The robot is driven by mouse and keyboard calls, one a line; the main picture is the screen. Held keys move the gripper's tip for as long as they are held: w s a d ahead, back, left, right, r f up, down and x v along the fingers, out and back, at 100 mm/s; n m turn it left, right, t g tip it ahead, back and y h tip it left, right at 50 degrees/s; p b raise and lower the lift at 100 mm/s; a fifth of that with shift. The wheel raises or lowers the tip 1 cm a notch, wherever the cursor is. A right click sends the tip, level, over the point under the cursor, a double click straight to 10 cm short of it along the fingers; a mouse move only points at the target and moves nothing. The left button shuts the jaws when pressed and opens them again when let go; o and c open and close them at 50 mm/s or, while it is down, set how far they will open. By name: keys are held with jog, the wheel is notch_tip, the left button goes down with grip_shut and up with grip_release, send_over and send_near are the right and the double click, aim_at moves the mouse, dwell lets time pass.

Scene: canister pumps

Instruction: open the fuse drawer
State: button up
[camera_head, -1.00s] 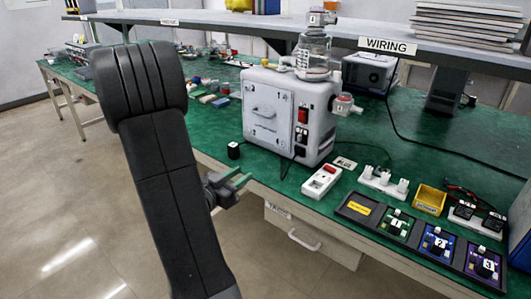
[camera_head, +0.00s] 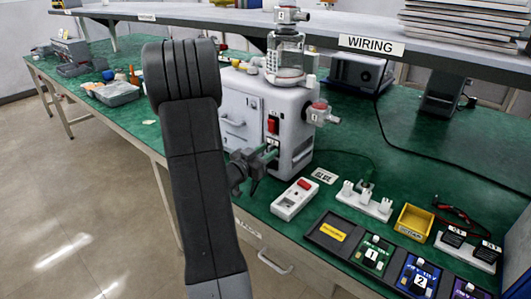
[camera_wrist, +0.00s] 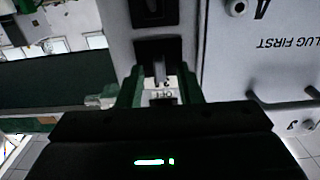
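The white pump unit (camera_head: 292,105) stands on the green bench, with a red switch (camera_head: 272,125) on its front. The wrist view looks upside down at this front, close up. It shows a black socket or recess (camera_wrist: 158,46) with a small grey tab below it. A small white label (camera_wrist: 163,95) and a dark part show between my fingers; which part is the fuse drawer I cannot tell for sure. My gripper (camera_head: 272,151) is at the pump's front below the switch. In the wrist view its green fingers (camera_wrist: 160,76) are apart, either side of the tab; contact is unclear.
A white box with a red switch (camera_head: 295,198), a white multi-socket strip (camera_head: 363,204), a yellow bin (camera_head: 413,222) and a numbered module tray (camera_head: 318,237) lie to the right. The pump's front door (camera_head: 232,122) has a handle. A shelf (camera_head: 215,17) overhangs the bench.

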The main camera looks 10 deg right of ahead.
grip_shut()
jog(key=shift+a, duration=0.1)
jog(key=v, duration=0.7)
jog(key=shift+s+a, duration=0.2)
jog(key=shift+s, duration=0.05)
jog(key=shift+f, duration=0.1)
grip_release()
jog(key=shift+a, duration=0.15)
jog(key=shift+s, duration=0.1)
jog(key=v, duration=1.3)
jog(key=shift+s+a+b, duration=0.3)
jog(key=shift+w+d, duration=0.1)
